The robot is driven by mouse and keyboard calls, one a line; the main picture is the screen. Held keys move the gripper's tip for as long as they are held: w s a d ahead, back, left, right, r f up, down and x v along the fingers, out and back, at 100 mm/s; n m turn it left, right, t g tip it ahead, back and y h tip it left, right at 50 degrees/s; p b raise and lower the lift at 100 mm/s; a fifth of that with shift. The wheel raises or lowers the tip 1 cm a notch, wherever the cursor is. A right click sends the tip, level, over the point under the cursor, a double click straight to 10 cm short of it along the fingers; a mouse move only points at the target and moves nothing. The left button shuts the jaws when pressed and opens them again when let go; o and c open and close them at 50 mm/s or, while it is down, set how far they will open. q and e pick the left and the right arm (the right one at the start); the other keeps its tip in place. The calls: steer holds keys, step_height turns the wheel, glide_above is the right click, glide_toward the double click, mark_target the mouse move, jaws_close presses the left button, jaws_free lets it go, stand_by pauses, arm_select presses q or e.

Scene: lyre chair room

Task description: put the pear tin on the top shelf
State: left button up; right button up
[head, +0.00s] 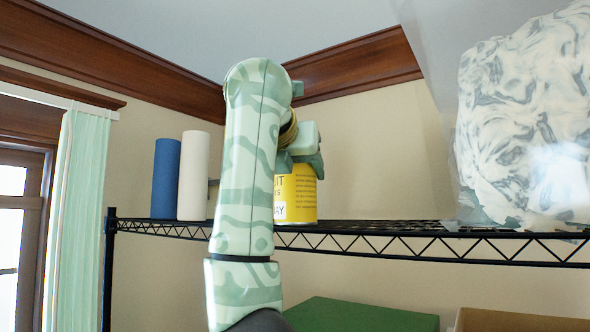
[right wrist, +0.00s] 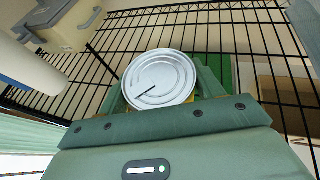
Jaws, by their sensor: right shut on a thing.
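The pear tin is a yellow can (head: 303,198) with dark lettering, upright at the level of the black wire top shelf (head: 385,246). My right gripper (head: 303,166) is shut on the tin from above. My arm hides the tin's left part. In the right wrist view, the tin's round silver lid (right wrist: 160,78) sits between the green fingers, with the shelf's wire grid (right wrist: 235,35) beyond it. I cannot tell whether its base touches the wires. My left gripper is not in view.
A blue roll (head: 166,178) and a white roll (head: 195,175) stand on the shelf to the left. A large marbled bundle (head: 520,120) is at the right. The shelf between tin and bundle is clear. Below are a green box (head: 360,316) and a cardboard box (head: 520,322).

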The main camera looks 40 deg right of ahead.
steer(key=o, duration=1.1)
steer(key=shift+d+f, duration=0.1)
steer(key=shift+o, duration=1.1)
steer(key=shift+w, duration=0.15)
steer(key=shift+s+a+r, duration=0.2)
steer(key=shift+a+r, duration=0.05)
steer(key=shift+r, duration=0.05)
steer(key=b+v, duration=0.2)
steer(key=v, duration=0.9)
steer(key=shift+s+b, duration=0.2)
steer(key=shift+b, duration=0.1)
steer(key=shift+a+r, duration=0.1)
steer(key=shift+a, duration=0.05)
